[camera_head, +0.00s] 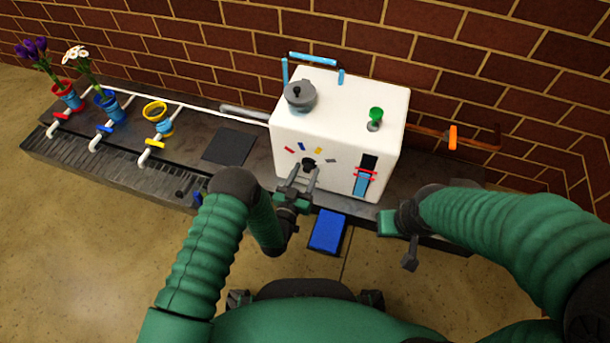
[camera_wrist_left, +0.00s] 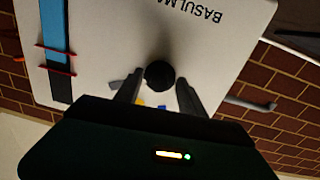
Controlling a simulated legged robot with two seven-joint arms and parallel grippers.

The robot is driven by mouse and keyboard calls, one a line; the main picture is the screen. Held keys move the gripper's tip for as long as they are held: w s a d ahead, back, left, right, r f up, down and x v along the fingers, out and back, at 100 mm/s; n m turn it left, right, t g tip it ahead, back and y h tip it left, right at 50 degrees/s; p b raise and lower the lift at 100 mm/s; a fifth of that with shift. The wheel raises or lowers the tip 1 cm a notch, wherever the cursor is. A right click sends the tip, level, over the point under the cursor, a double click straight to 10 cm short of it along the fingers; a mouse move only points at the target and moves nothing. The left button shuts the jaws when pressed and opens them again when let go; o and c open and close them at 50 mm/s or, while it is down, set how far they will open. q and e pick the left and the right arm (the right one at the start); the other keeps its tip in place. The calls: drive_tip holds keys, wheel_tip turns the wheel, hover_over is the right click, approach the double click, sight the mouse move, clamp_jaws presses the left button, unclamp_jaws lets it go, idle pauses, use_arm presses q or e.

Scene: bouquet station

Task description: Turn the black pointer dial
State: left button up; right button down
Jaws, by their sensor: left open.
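The black pointer dial (camera_head: 308,163) is on the front of the white box (camera_head: 340,115), below several small coloured marks (camera_head: 304,149). In the left wrist view the dial (camera_wrist_left: 160,74) is a dark round knob between my fingertips. My left gripper (camera_head: 299,176) is open in front of the dial, with one finger on each side; I cannot tell whether they touch it. Its fingers also show in the left wrist view (camera_wrist_left: 160,84). Which way the pointer faces is unclear.
A blue-and-black gauge (camera_head: 363,178) with red clips sits right of the dial. The box carries a grey knob (camera_head: 300,95) and a green knob (camera_head: 376,115). A blue pedal (camera_head: 328,231) lies below. Flower pots (camera_head: 108,106) and white pipes stand left.

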use_arm(q)
clamp_jaws()
idle(0.5)
drive_tip(key=shift+f+n+p, duration=0.1)
drive_tip(key=shift+n+p, duration=1.25)
drive_tip(key=shift+n, duration=2.45)
unclamp_jaws()
